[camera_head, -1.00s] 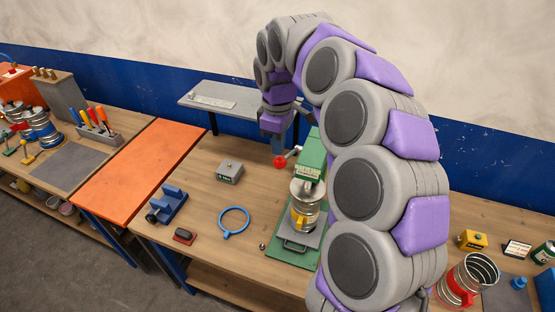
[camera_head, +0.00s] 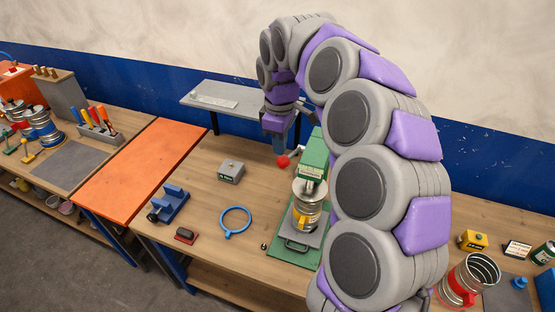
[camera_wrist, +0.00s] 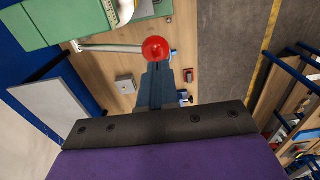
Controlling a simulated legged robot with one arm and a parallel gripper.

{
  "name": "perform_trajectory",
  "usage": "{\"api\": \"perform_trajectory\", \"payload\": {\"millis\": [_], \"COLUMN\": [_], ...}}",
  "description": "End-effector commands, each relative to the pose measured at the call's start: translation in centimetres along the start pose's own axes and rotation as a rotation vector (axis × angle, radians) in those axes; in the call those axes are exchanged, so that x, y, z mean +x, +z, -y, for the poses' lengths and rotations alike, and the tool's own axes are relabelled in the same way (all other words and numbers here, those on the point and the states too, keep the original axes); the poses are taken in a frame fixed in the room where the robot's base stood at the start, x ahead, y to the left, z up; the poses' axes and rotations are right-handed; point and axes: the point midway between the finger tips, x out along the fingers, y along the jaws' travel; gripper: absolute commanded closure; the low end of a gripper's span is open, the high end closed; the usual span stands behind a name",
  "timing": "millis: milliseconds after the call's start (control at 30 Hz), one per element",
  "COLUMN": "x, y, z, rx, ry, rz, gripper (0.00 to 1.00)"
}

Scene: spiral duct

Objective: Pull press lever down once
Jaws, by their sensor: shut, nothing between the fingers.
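The green press (camera_head: 314,155) stands on the wooden bench with a metal can (camera_head: 306,205) under its head. Its lever ends in a red ball (camera_head: 283,161), left of the press head. In the wrist view the ball (camera_wrist: 156,49) sits right at the fingertips, and the metal lever rod (camera_wrist: 108,47) runs left from it to the green press body (camera_wrist: 60,20). My gripper (camera_head: 279,147) points down from above, its blue-grey fingers shut and empty, the tips close to the ball. The wrist view shows the shut fingers (camera_wrist: 155,80) too. Whether they touch the ball I cannot tell.
A grey box (camera_head: 230,171), a blue clamp-like fixture (camera_head: 168,204) and a blue ring (camera_head: 234,221) lie left of the press. A grey side table (camera_head: 225,98) stands behind. My arm hides the bench right of the press. The bench's left part has free room.

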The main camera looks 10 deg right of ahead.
Motion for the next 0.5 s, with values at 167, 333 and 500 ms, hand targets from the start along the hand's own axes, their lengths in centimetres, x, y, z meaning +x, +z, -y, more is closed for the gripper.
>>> {"api": "perform_trajectory", "payload": {"millis": [167, 333, 500], "x": [0.3, 1.0, 1.6], "y": [0.4, 0.6, 0.2], "z": [-0.3, -0.4, -0.1], "rx": [0.002, 0.003, 0.002], "ry": [-0.002, -0.002, -0.001], "rz": [-0.003, -0.003, 0.001], "gripper": [1.00, 1.00, 1.00]}}
